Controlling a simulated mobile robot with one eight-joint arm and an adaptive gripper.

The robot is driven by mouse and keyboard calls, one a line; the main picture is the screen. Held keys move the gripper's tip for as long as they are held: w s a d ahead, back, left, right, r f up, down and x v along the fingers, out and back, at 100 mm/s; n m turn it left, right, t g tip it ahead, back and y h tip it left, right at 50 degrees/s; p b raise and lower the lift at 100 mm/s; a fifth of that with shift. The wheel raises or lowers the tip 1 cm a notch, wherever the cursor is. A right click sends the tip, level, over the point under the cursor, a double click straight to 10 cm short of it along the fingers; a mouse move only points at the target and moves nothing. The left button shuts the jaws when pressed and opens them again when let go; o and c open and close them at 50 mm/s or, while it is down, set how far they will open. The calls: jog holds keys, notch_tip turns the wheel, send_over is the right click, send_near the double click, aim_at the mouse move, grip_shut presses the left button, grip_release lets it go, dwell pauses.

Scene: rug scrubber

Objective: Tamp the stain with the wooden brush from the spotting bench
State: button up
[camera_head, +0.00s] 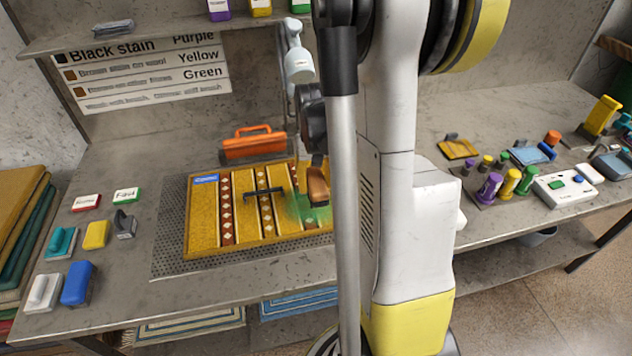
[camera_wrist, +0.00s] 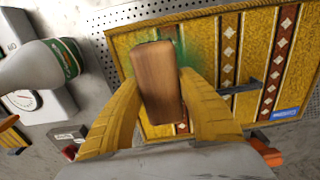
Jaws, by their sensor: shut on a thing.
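The wooden brush (camera_wrist: 160,85) is held between the yellow fingers of my gripper (camera_wrist: 162,100) in the wrist view, with its brown wooden back facing the camera. In the head view the brush (camera_head: 318,186) is over the right part of the yellow patterned rug (camera_head: 215,243). The green stain (camera_head: 304,212) spreads on the rug around and below the brush. In the wrist view green (camera_wrist: 185,72) shows at the brush's far end and side. I cannot tell whether the bristles touch the rug. My arm hides the rug's right edge in the head view.
A black bar (camera_head: 262,194) lies across the rug. An orange tool (camera_head: 253,143) stands behind it. Blue (camera_head: 77,283) and white (camera_head: 43,292) brushes lie at left. Purple (camera_head: 490,186) and yellow (camera_head: 511,183) bottles stand at right.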

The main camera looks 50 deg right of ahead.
jog(key=shift+s+d, duration=0.2)
jog(key=shift+d, duration=0.15)
jog(key=shift+f, duration=0.2)
jog(key=shift+a+f+b, duration=0.1)
jog(key=shift+f+b, duration=2.05)
jog(key=shift+f, duration=0.6)
jog(key=shift+f+b, duration=0.5)
jog(key=shift+f, duration=0.05)
jog(key=shift+r+p, duration=0.3)
jog(key=shift+r, duration=0.3)
jog(key=shift+f+b, duration=0.55)
jog(key=shift+f, duration=0.1)
